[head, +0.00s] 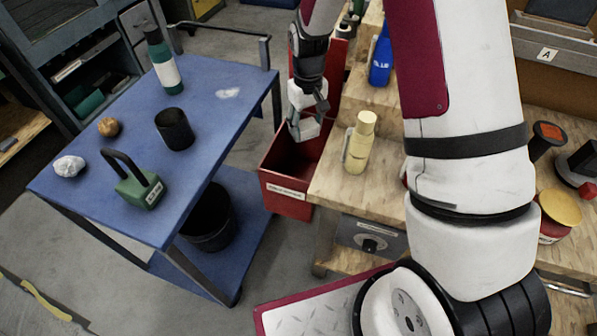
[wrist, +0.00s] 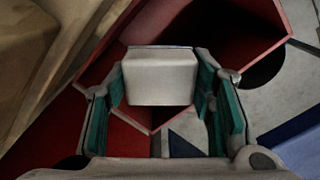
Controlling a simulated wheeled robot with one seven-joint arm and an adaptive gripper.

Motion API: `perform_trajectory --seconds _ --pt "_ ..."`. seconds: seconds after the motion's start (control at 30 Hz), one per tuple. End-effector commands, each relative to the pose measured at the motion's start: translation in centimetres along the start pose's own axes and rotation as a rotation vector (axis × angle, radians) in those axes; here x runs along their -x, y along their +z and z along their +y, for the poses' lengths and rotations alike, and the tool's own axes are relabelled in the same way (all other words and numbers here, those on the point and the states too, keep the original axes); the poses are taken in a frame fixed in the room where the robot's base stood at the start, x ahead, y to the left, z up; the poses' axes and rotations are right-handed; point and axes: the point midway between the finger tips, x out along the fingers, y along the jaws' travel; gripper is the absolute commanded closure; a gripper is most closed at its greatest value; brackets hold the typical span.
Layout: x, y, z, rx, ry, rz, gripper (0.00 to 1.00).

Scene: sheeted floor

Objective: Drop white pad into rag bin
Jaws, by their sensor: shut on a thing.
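The white pad (wrist: 160,78) is a pale block held between the green-lined fingers of my gripper (wrist: 165,95) in the wrist view. In the head view the pad (head: 306,128) hangs at the tips of my gripper (head: 307,120), over the opening of a red bin (head: 287,200). The bin has a pale label on its front, too small to read, and stands on the floor between the blue cart and the wooden bench. Its red wall also shows in the wrist view (wrist: 118,135). The bin's inside is dark.
A blue cart (head: 205,105) at left holds a bottle, a dark cup, a green weight-like block, a brown lump and a crumpled white item. A pale yellow bottle (head: 359,142) stands on the wooden bench (head: 335,185) close to the bin. A black bucket (head: 208,218) sits on the cart's lower shelf.

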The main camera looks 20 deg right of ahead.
Motion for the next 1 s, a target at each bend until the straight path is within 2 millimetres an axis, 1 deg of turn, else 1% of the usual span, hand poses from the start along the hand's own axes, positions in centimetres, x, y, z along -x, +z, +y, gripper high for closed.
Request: perform_trajectory --seconds 0.03,0.23,0.37,0.6,0.63,0.67,0.7,0.73,1.0 --pt "-0.9 -0.1 0.0 0.0 0.0 -0.002 0.83" --pt "-3.0 -0.1 0.0 0.0 0.0 -0.002 0.83" --pt "-3.5 -0.1 0.0 0.0 0.0 0.001 0.83" --pt "-3.5 0.0 0.0 0.0 0.0 0.001 0.83" --pt "-3.5 0.0 0.0 0.0 0.0 0.001 0.46" --pt "-3.5 0.0 0.0 0.0 0.0 0.001 0.4" --pt "-3.5 0.0 0.0 0.0 0.0 0.001 0.3" --pt "-3.5 0.0 0.0 0.0 0.0 0.001 0.27" --pt "-3.5 0.0 0.0 0.0 0.0 0.0 0.27"
